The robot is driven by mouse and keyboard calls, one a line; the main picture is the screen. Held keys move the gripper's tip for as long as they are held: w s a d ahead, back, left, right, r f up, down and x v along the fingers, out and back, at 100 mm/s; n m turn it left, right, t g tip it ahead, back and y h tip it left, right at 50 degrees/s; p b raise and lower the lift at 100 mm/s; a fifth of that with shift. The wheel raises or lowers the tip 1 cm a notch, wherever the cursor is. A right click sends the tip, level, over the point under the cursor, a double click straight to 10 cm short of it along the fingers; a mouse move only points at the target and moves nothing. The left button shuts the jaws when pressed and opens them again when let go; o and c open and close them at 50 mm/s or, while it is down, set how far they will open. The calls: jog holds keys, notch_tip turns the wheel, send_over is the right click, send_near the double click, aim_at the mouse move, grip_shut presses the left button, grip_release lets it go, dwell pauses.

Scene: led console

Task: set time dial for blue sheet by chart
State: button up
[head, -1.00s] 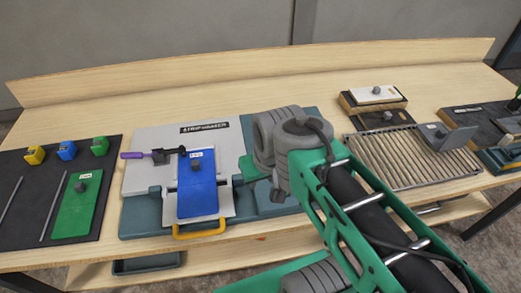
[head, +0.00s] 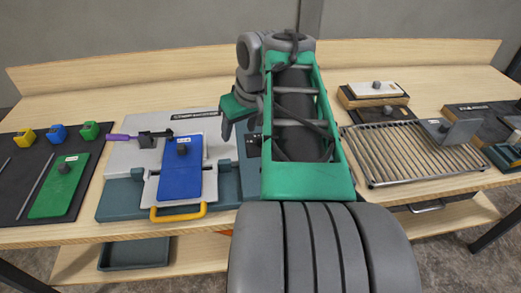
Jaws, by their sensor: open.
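The blue sheet (head: 181,172) lies on the pale pull-out tray of the bench machine (head: 118,157), with a grey knob and a small white label on it. The tray has a yellow handle (head: 178,212) at its front. My gripper (head: 238,128) is over the machine's right part, right of the blue sheet; its green jaw part points down and the fingertips are partly hidden by my arm. A dark panel (head: 253,142) shows just beside my arm. I cannot make out the time dial or the chart; my arm covers much of the machine's right side.
A green sheet (head: 62,185) lies on a dark mat at left, with yellow, blue and green blocks (head: 58,133) behind. A purple-handled tool (head: 122,138) rests on the machine. A slatted rack (head: 410,155) stands at right. The bench has a raised back board (head: 180,73).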

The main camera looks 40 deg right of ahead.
jog(key=s+d+b, duration=0.1)
jog(key=s+d, duration=0.2)
jog(key=d, duration=0.5)
jog(key=shift+m+h, duration=0.3)
jog(key=x, duration=0.4)
jog(key=b+x, duration=0.1)
jog(key=x, duration=0.2)
jog(key=shift+w+a+f, duration=0.2)
jog(key=shift+f, duration=0.15)
jog(key=shift+c, duration=0.3)
grip_shut()
